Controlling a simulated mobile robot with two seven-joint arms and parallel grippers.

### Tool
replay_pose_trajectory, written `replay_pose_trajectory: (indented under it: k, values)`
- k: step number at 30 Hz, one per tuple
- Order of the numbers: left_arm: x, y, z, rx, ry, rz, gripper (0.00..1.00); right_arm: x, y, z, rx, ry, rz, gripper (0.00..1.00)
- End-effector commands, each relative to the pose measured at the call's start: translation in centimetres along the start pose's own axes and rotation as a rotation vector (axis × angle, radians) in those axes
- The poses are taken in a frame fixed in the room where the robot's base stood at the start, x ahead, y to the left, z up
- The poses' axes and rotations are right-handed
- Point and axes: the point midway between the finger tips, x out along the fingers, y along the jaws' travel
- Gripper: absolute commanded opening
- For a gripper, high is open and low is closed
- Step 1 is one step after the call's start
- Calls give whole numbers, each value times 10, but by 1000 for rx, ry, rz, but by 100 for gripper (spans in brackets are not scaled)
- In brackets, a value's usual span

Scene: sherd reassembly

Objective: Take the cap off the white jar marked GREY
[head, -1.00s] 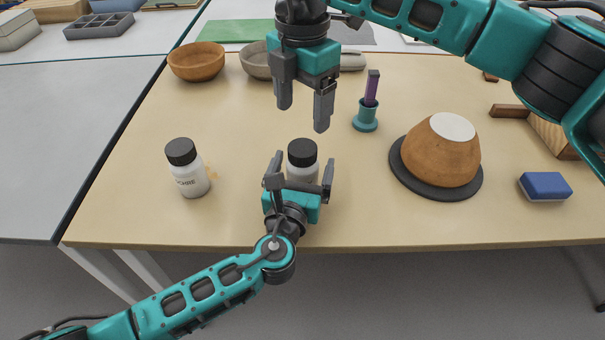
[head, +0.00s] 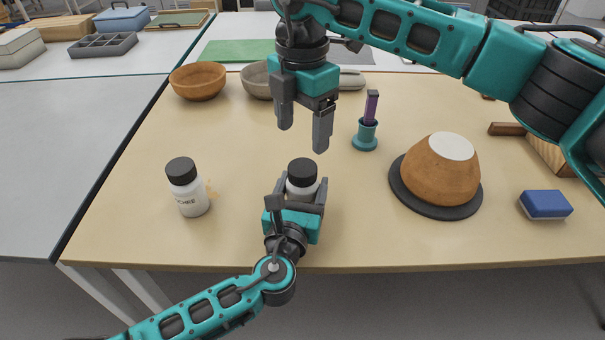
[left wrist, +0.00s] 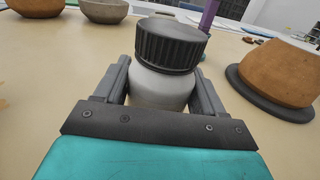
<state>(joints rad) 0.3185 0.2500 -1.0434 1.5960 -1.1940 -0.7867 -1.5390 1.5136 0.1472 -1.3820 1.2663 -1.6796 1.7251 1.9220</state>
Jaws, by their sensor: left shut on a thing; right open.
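A white jar (head: 302,188) with a black ribbed cap (head: 302,170) stands upright near the table's front middle. My left gripper (head: 300,192) is shut on its body from the front. The jar also fills the middle of the left wrist view (left wrist: 163,88), with the cap (left wrist: 172,44) on it; its label is hidden. A second white jar (head: 190,197) with a black cap (head: 181,170) stands to the left; its label is only partly readable and seems to end in "EE" or similar. My right gripper (head: 303,130) is open and empty, pointing down above and behind the held jar.
A brown vessel (head: 440,172) sits upside down on a dark disc (head: 405,195) to the right. A teal stand (head: 365,138) with a purple tool (head: 371,104), a blue sponge (head: 545,204) and bowls (head: 198,82) surround the area.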

Motion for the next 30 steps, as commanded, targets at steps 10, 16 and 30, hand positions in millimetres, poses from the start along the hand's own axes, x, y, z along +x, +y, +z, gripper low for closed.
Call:
replay_pose_trajectory:
  k: [10,16,30]
  values:
    - [0,0,-1,1,1,0,0,0,0,0,454,-3,0,76]
    - [0,0,-1,1,1,0,0,0,0,0,679,-2,0,76]
    - [0,0,-1,1,2,0,0,48,-1,0,756,0,-3,76]
